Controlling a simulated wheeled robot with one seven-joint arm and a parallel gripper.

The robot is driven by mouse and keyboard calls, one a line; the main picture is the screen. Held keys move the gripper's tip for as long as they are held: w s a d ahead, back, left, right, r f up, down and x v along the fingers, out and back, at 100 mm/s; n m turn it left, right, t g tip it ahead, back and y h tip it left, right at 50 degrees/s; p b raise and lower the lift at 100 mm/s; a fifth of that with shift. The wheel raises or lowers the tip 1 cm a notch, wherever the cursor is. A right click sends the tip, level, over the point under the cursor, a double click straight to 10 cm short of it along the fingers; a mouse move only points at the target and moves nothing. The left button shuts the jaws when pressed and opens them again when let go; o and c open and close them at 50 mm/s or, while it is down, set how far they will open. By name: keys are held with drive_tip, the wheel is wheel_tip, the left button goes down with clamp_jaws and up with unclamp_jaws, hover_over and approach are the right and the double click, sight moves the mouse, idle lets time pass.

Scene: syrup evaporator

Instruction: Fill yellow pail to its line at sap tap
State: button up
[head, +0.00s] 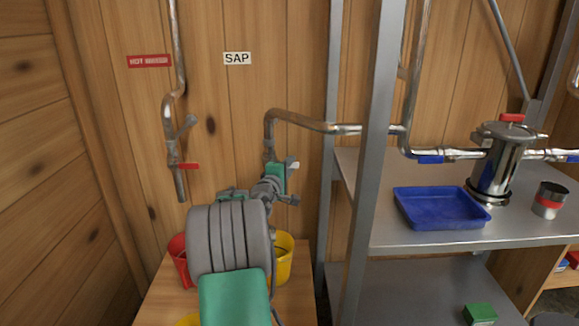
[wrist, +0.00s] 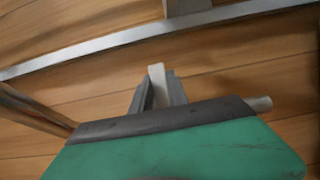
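The yellow pail (head: 285,262) stands on the wooden bench below the sap tap, partly hidden by my arm. Its fill line and contents cannot be seen. The sap pipe (head: 268,135) comes down under the SAP sign (head: 237,58) to the tap. My gripper (head: 290,170) is at the tap, just above the pail. In the wrist view its two grey fingers (wrist: 158,92) are closed around a pale lever-like piece (wrist: 157,76). The spout and any flow are hidden behind my arm.
A red pail (head: 178,262) stands left of my arm. The red-handled hot wash tap (head: 180,165) hangs at left. A metal rack post (head: 372,150) rises close on the right. Its shelf holds a blue tray (head: 440,222), a steel canister (head: 496,165) and a can (head: 548,200).

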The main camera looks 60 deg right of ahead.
clamp_jaws()
idle(0.9)
